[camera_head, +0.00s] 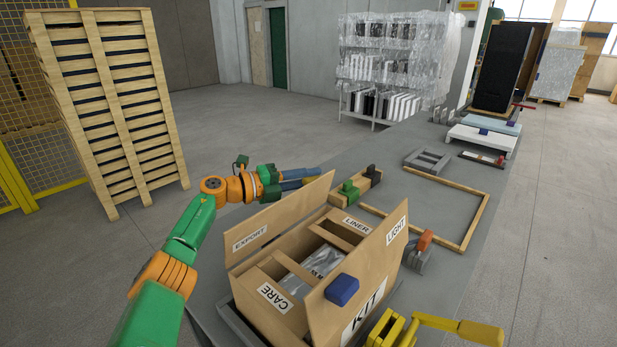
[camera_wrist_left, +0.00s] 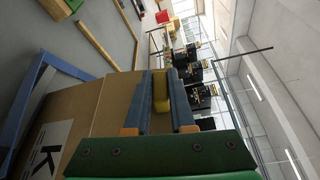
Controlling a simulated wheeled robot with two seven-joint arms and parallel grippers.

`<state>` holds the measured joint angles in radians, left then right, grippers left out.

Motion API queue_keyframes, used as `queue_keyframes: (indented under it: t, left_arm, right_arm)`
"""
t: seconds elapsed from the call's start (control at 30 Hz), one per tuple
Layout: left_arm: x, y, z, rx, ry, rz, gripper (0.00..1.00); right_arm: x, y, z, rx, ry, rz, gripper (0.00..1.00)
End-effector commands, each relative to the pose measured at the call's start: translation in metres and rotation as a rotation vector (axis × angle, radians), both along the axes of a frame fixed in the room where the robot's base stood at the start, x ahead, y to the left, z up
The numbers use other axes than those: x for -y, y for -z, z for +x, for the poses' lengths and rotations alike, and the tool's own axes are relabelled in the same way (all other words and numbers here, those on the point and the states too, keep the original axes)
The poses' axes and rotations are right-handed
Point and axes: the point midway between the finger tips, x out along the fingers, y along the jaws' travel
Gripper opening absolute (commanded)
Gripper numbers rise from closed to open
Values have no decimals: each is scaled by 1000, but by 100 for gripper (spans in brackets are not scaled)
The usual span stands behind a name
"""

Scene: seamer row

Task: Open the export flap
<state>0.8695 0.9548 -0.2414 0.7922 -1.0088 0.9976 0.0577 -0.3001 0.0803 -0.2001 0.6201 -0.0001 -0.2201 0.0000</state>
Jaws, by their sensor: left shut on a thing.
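The open-topped cardboard carton (camera_head: 262,318) stands on the grey bench. Its export flap (camera_head: 285,218), labelled EXPORT, stands raised along the carton's left side. My left gripper (camera_head: 312,178) is at the flap's far upper corner, on its outer side. In the left wrist view its two blue fingers (camera_wrist_left: 160,103) are closed around a yellow tab (camera_wrist_left: 160,90), with brown board beside them. The flap hides part of the fingers in the head view. My right gripper is not in view.
Opposite stands another raised flap (camera_head: 375,258) with a blue tab (camera_head: 342,290). Inside the carton lies a silvery packet (camera_head: 313,265). A wooden frame (camera_head: 478,218) and a block with a green knob (camera_head: 349,189) lie beyond. A yellow clamp-like thing (camera_head: 430,325) is at front right.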

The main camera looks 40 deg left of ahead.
Motion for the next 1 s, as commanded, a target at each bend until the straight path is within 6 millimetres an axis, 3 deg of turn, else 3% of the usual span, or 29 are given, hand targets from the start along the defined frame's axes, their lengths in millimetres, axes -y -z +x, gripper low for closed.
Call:
queue_keyframes:
  t: [0.73, 0.77, 0.83, 1.0]
  left_arm:
    - [0, 3, 0, -10, 1, -72, 0]
    - [0, 3, 0, -10, 1, -72, 30]
    - [0, 3, 0, -9, 1, -73, 49]
    - [0, 2, 0, -9, 0, -72, 52]
  right_arm:
    - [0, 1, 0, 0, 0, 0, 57]
    - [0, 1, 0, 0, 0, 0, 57]
    - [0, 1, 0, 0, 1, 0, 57]
    - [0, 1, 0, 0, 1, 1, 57]
